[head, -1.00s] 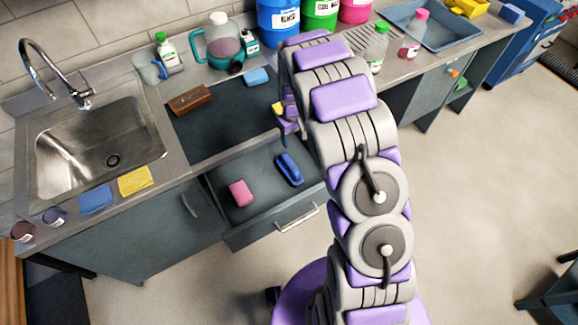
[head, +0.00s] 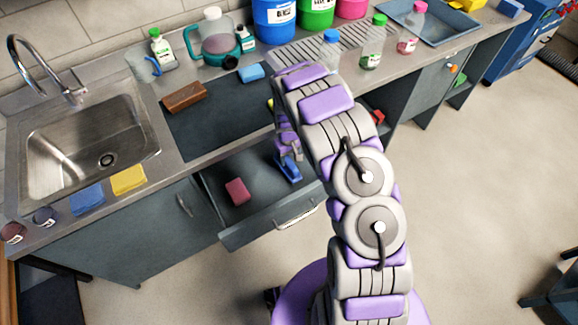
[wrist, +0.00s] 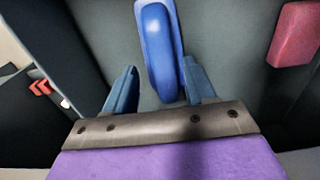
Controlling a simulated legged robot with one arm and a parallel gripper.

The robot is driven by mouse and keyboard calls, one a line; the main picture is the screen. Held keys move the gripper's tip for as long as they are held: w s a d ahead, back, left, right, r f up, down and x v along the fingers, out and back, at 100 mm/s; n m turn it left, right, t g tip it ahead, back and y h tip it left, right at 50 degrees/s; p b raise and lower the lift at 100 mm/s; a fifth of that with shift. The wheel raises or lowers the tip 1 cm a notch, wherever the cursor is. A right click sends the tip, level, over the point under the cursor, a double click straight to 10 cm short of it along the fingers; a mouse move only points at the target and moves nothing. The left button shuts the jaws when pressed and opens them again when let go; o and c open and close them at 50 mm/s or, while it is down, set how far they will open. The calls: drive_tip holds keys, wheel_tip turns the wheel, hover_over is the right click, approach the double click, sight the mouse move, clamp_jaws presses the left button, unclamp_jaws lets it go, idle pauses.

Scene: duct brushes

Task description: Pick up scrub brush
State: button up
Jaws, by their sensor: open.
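A blue scrub brush (head: 289,170) with a long rounded body lies in the open drawer, partly covered by my gripper in the head view. In the wrist view the brush (wrist: 157,45) runs lengthwise, its near end reaching between my two fingers. My gripper (wrist: 159,66) is open, one finger on each side of that near end, with visible gaps. Whether the fingers are down at the brush's height cannot be told.
A pink-red block (head: 237,190) lies in the open drawer (head: 262,222), left of the brush; it also shows in the wrist view (wrist: 296,34). A brown block (head: 184,97) and a light blue sponge (head: 251,72) lie on the counter above. The sink (head: 90,140) is at left.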

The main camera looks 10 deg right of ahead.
drive_tip(key=f, duration=0.1)
drive_tip(key=a+f, duration=0.1)
drive_tip(key=f, duration=0.1)
drive_tip(key=shift+d, duration=0.55)
drive_tip(key=c, duration=0.5)
drive_tip(key=shift+a, duration=0.4)
clamp_jaws()
